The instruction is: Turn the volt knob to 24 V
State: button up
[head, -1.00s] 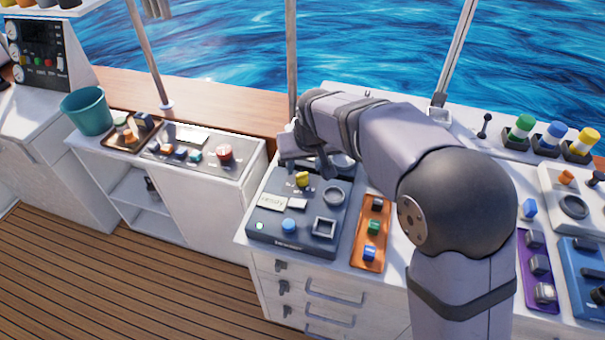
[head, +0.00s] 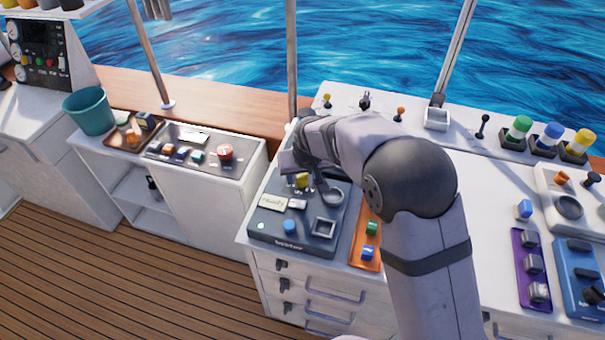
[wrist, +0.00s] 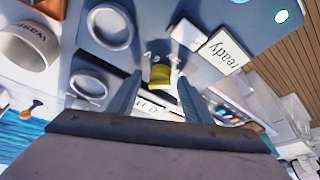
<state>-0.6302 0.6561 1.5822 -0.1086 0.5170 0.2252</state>
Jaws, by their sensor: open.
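The volt knob is the small yellow knob (head: 302,180) on the dark grey panel (head: 262,223). In the wrist view the yellow knob (wrist: 160,75) lies between and just beyond the tips of my gripper (wrist: 158,80). The two fingers are apart, with nothing held. Small markings show beside the knob, but I cannot tell which one it points to. In the head view my gripper (head: 310,178) is over the panel close to the knob, partly hidden by my wrist.
A white cup (wrist: 28,48) shows in the wrist view. Several levers line the counter's back.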

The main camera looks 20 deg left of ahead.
jog(key=c, duration=1.1)
jog(key=shift+o, duration=0.4)
jog(key=shift+a+f+m+b, duration=0.1)
jog(key=shift+m+b, duration=0.2)
jog(key=shift+b, duration=0.15)
jog(key=shift+m+h, duration=0.3)
jog(key=shift+m, duration=0.2)
jog(key=o, duration=1)
